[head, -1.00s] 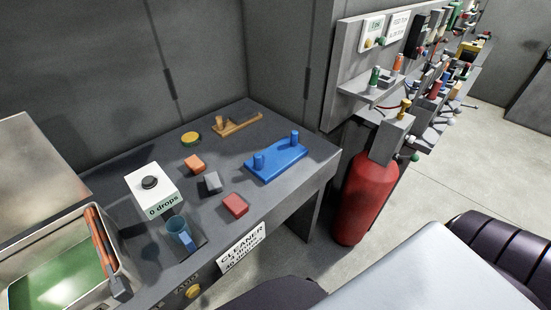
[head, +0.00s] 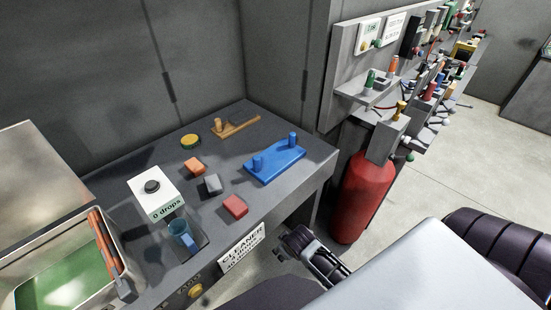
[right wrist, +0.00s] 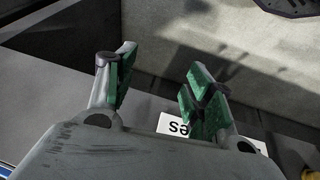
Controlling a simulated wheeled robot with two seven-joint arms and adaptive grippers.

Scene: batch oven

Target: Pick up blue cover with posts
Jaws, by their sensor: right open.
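The blue cover (head: 277,164) is a flat blue plate with two upright round posts. It lies on the right part of the grey bench in the head view. My right gripper (head: 296,248) is in the head view, below and in front of the bench's front edge, apart from the cover. In the right wrist view its two green-padded fingers (right wrist: 163,85) stand apart with nothing between them. The cover cannot be made out for certain in that view. My left gripper is not in view.
On the bench (head: 204,241) are a red block (head: 235,206), a grey block (head: 212,184), an orange block (head: 194,167), a wooden piece with a peg (head: 238,127) and a white drop counter (head: 154,197). A red cylinder (head: 364,197) stands right of the bench.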

